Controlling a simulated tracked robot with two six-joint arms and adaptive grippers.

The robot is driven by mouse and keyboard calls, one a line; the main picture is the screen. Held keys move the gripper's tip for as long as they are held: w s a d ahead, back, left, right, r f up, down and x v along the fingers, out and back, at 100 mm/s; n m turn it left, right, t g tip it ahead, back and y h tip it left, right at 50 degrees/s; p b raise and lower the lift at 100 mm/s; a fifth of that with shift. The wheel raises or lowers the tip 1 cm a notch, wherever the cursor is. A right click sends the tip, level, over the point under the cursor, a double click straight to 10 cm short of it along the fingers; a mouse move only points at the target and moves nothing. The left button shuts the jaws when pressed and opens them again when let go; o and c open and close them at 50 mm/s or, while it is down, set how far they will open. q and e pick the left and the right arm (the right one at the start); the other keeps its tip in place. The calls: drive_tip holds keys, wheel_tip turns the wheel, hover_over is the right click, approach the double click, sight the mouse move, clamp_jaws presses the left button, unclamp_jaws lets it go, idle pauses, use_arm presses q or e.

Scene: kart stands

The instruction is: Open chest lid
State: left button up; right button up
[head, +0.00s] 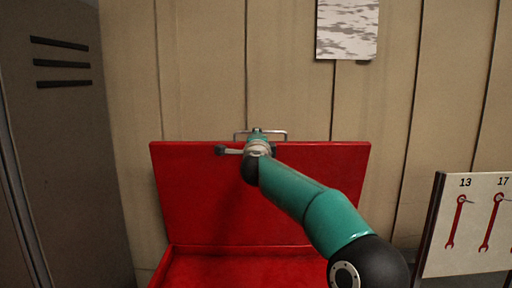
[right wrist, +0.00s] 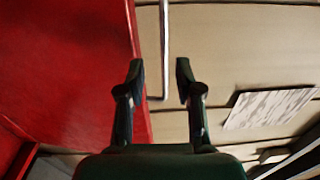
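The red chest (head: 235,272) is at the bottom centre of the head view, with its lid (head: 200,190) raised to about upright in front of the wall. A grey metal handle (head: 286,134) sticks up past the lid's top edge; it also shows in the right wrist view (right wrist: 165,45). My right gripper (head: 257,134) is at the top edge of the lid, by the handle. In the right wrist view its two fingers (right wrist: 160,68) are apart, and the handle bar shows between them. I cannot tell whether they touch it. My left gripper is out of view.
A tan panelled wall (head: 205,70) stands behind the lid, with a grey patterned sheet (head: 347,28) on it. A dark grey locker (head: 65,130) stands at the left. A board with red wrenches (head: 468,225) is at the right.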

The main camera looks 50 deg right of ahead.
drive_tip(key=v, duration=0.6)
drive_tip(key=shift+a, duration=0.3)
drive_tip(key=shift+s, duration=0.1)
